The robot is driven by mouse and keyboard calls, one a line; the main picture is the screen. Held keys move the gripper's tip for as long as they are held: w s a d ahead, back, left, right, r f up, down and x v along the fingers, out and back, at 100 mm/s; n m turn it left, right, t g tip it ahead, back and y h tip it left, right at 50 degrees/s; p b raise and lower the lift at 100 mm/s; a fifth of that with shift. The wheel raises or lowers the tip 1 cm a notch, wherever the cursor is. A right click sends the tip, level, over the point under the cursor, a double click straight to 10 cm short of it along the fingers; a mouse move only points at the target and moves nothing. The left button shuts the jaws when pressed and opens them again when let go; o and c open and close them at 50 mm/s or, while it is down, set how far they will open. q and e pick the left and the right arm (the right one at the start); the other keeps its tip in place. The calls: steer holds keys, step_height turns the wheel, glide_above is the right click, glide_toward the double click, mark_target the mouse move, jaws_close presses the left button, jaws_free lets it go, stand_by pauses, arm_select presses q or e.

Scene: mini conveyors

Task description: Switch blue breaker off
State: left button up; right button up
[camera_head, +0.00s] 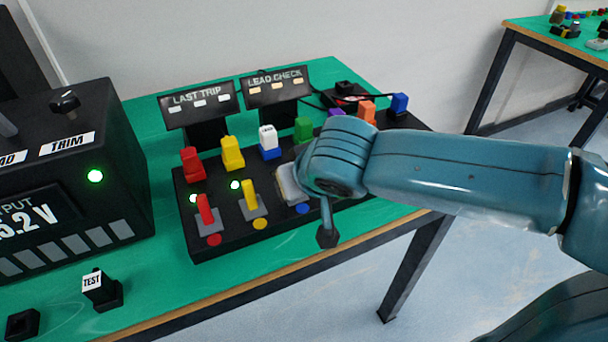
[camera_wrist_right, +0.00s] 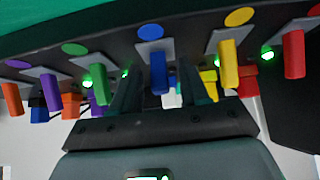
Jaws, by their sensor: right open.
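The blue breaker lever (camera_wrist_right: 159,73) stands on its grey plate in the right wrist view, near a blue disc (camera_wrist_right: 150,32). My right gripper (camera_wrist_right: 160,85) is open, with one dark finger on each side of the blue lever. I cannot tell whether either finger touches it. In the head view my right arm hides the blue lever; only its blue disc (camera_head: 302,208) shows on the black breaker panel (camera_head: 215,245). My left gripper is in neither view.
A red lever (camera_head: 207,213) and a yellow lever (camera_head: 251,200) stand left of the blue one, with green lamps lit behind them. A green lever (camera_wrist_right: 100,85) is its other neighbour. A power supply box (camera_head: 90,175) stands left on the green table.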

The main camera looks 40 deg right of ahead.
steer(key=p+v, duration=0.4)
steer(key=v, duration=1.2)
steer(key=shift+s, duration=0.1)
